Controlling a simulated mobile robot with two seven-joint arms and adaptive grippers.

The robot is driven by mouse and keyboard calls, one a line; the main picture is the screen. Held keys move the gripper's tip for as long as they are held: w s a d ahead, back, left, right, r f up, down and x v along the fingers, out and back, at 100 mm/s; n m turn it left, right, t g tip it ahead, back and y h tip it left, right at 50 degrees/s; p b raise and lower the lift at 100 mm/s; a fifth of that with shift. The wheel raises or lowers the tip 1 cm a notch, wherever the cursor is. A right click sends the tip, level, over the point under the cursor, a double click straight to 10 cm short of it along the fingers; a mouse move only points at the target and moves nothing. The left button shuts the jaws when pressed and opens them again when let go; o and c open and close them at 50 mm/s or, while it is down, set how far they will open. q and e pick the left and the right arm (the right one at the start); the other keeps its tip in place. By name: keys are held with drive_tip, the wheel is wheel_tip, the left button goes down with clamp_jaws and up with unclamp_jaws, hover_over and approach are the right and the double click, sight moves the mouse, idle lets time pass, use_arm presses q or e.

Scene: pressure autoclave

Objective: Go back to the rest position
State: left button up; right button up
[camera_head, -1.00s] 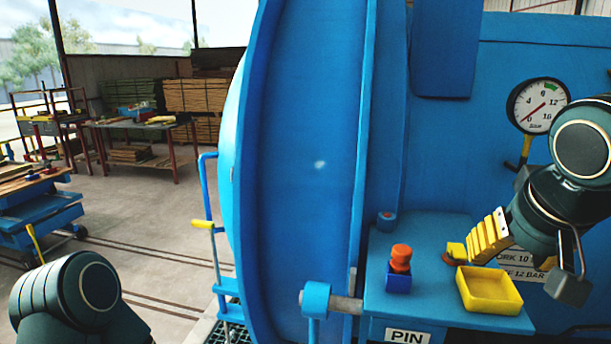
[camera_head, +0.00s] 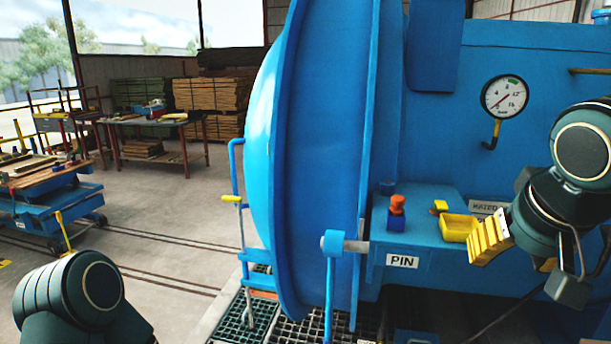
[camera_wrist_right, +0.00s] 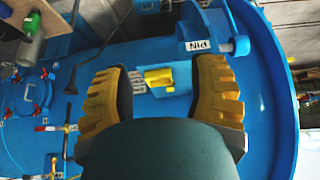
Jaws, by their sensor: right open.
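My right gripper (camera_head: 490,240) is in the head view at the right, its yellow ribbed fingers beside the blue shelf of the autoclave. In the right wrist view the two yellow fingers of my right gripper (camera_wrist_right: 163,95) stand wide apart with nothing between them. Through the gap, the yellow tray (camera_wrist_right: 158,78) shows at a distance. In the head view my left arm (camera_head: 75,300) shows at the lower left as a dark rounded link. My left gripper is out of view.
The large blue autoclave door (camera_head: 325,150) stands in the middle. The blue shelf (camera_head: 420,230) carries a PIN label, an orange-topped part (camera_head: 397,205) and the yellow tray (camera_head: 457,228). A pressure gauge (camera_head: 505,96) is behind. Blue cart (camera_head: 40,220) and open floor lie left.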

drive_tip(key=w+a+f+n+g+y, duration=0.1)
drive_tip(key=w+a+f, duration=0.2)
drive_tip(key=f, duration=0.6)
drive_tip(key=w+a+f+n+g+y, duration=0.1)
drive_tip(key=w+a+f+y, duration=0.2)
drive_tip(key=f, duration=0.7)
drive_tip(key=w+a+f, duration=0.4)
drive_tip(key=f, duration=0.5)
drive_tip(key=s+a+f, duration=0.2)
drive_tip(key=s+f, duration=0.2)
drive_tip(key=f, duration=0.4)
drive_tip(key=s+a+f+g+y, duration=0.1)
drive_tip(key=s+a+f, duration=0.1)
drive_tip(key=s+f, duration=0.3)
drive_tip(key=s+a+f+m+g, duration=0.1)
drive_tip(key=s+f, duration=0.3)
drive_tip(key=f, duration=0.8)
drive_tip(key=shift+s+a+f, duration=0.35)
drive_tip(key=shift+a, duration=0.1)
